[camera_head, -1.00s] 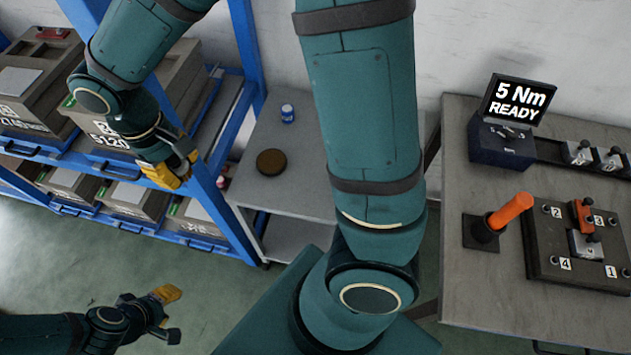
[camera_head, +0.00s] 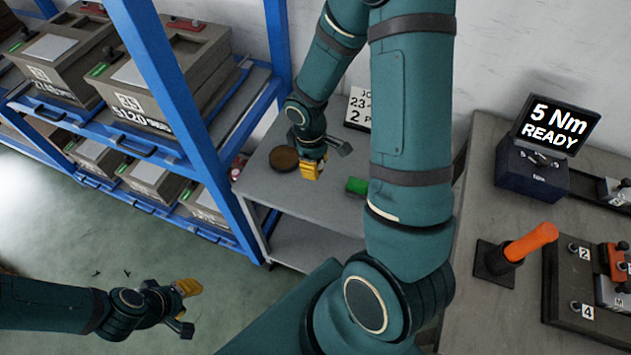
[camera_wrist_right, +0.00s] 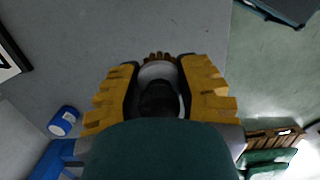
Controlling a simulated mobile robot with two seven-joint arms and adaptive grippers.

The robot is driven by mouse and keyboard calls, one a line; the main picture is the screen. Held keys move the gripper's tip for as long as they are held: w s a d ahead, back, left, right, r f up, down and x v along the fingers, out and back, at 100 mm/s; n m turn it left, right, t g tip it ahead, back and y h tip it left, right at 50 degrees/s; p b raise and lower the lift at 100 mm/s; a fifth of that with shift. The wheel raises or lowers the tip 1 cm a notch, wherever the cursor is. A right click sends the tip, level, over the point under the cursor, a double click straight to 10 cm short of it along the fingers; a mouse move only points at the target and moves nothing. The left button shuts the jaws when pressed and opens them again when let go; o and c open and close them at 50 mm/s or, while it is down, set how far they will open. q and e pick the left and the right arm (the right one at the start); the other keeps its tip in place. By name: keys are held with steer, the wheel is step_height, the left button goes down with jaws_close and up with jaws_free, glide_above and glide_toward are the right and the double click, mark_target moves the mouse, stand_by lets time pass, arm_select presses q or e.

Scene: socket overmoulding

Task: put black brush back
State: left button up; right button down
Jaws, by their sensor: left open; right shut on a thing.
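My right gripper (camera_head: 313,168) is over the grey side table, just right of a dark brown round piece (camera_head: 284,158) lying there. In the right wrist view its yellow jaws (camera_wrist_right: 160,100) are closed around a dark, roundish thing, which I take as the black brush (camera_wrist_right: 158,98). A pale round part and a short brown fringe show beyond it. Whether it touches the table is unclear. In the head view the gripper hides the brush. My left gripper (camera_head: 187,306) is open and empty, low over the floor at lower left.
The grey side table (camera_head: 325,204) also bears a green item (camera_head: 356,187) and a sign (camera_head: 360,108). A blue can (camera_wrist_right: 63,121) shows in the wrist view. The blue shelf post (camera_head: 180,100) stands left of the table. The torque-display bench (camera_head: 475,180) is at right.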

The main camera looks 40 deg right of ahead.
mark_target(316, 184)
steer(key=shift+f+b, duration=0.8)
steer(key=shift+f, duration=2.6)
steer(key=shift+f, duration=0.1)
steer(key=c, duration=0.7)
jaws_free()
